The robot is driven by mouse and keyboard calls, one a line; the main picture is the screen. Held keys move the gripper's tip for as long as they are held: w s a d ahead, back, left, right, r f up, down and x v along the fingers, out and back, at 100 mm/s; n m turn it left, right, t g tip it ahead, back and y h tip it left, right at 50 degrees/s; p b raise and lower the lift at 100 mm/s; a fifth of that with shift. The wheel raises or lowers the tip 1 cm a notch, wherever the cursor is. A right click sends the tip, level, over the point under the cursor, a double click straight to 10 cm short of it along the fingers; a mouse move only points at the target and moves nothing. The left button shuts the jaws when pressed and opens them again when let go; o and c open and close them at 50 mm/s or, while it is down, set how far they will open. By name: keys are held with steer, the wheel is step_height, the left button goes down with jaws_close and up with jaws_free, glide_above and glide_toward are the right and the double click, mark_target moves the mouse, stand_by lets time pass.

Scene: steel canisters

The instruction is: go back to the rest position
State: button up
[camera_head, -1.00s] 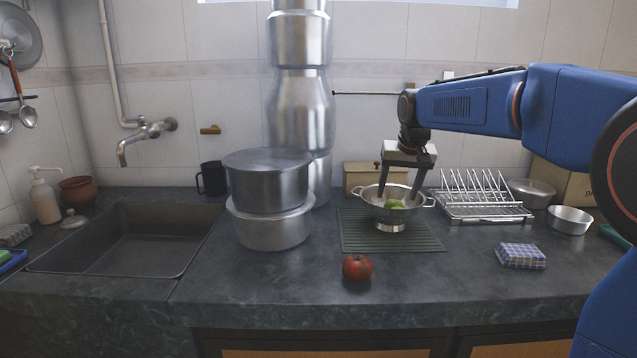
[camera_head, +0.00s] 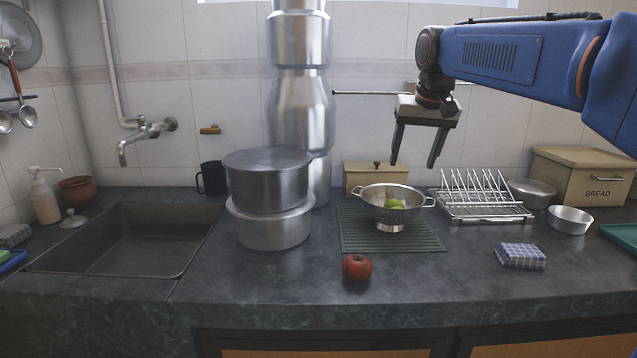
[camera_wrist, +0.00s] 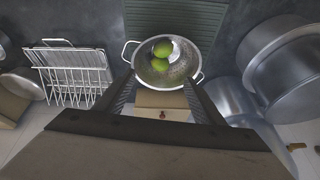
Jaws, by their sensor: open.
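My gripper (camera_head: 413,160) is open and empty. It hangs in the air above and a little right of the steel colander (camera_head: 378,198), apart from it. The colander stands on the green ribbed mat (camera_head: 360,234) and holds green fruit (camera_head: 394,204). In the wrist view two green fruits (camera_wrist: 161,57) lie in the colander (camera_wrist: 176,77), seen beyond my spread fingers.
Stacked pots (camera_head: 268,182) and a steel canister column (camera_head: 302,110) stand left of the mat. A dish rack (camera_head: 484,208) is to its right. A tomato (camera_head: 357,267) and a folded cloth (camera_head: 520,256) lie in front. A bread box (camera_head: 583,176) stands far right.

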steer(key=s+d+f, duration=0.3)
steer(key=s+f, duration=1.1)
steer(key=s, duration=0.3)
steer(key=s+d+f+n, duration=0.1)
steer(key=s+d+f, duration=0.2)
steer(key=s+f, duration=1)
steer(key=s, duration=0.5)
steer(key=shift+s+f, duration=0.25)
steer(key=shift+f, duration=0.1)
